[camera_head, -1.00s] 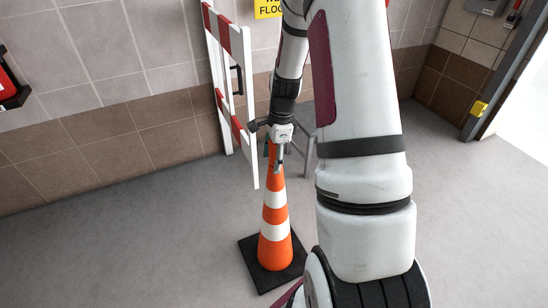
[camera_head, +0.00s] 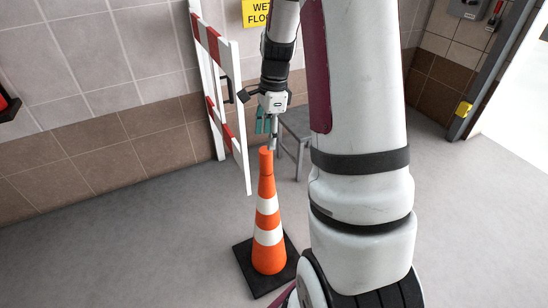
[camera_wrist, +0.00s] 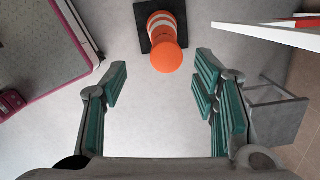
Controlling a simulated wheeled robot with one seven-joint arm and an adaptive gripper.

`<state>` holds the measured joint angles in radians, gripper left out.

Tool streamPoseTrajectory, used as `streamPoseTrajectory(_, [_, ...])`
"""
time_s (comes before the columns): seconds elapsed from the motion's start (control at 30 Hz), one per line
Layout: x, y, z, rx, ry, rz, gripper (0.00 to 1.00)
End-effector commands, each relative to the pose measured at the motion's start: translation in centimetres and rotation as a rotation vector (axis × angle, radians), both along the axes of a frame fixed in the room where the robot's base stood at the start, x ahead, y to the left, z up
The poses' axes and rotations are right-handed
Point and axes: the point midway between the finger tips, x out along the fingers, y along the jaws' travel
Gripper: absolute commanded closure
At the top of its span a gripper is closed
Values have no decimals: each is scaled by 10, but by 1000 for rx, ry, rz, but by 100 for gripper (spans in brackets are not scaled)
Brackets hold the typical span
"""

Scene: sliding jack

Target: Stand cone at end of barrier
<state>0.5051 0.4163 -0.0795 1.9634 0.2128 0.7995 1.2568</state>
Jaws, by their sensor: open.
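An orange cone with white bands (camera_head: 267,215) stands upright on its black square base on the grey floor. My gripper (camera_head: 268,135) is open, just above the cone's tip and apart from it. In the wrist view the cone's tip (camera_wrist: 166,57) lies ahead of the open fingers (camera_wrist: 160,88), with nothing between them. The red-and-white barrier (camera_head: 225,95) stands behind and to the left of the cone, near the tiled wall. One white leg of it reaches the floor close behind the cone. A barrier board also shows at the upper right of the wrist view (camera_wrist: 280,33).
A grey stool (camera_head: 297,125) stands behind my gripper, right of the barrier; it is close beside the fingers in the wrist view (camera_wrist: 275,115). The floor left of the cone is clear.

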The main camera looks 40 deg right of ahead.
Motion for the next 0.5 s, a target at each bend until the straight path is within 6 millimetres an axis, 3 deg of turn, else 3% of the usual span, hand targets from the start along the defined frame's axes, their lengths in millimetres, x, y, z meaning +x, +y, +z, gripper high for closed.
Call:
streamPoseTrajectory(0.13, [-11, 36, 40, -13, -30, 194, 46])
streamPoseTrajectory(0.27, [-38, 82, 83, -32, -60, 462, 46])
streamPoseTrajectory(0.5, [-109, 152, 138, -73, -101, 965, 46])
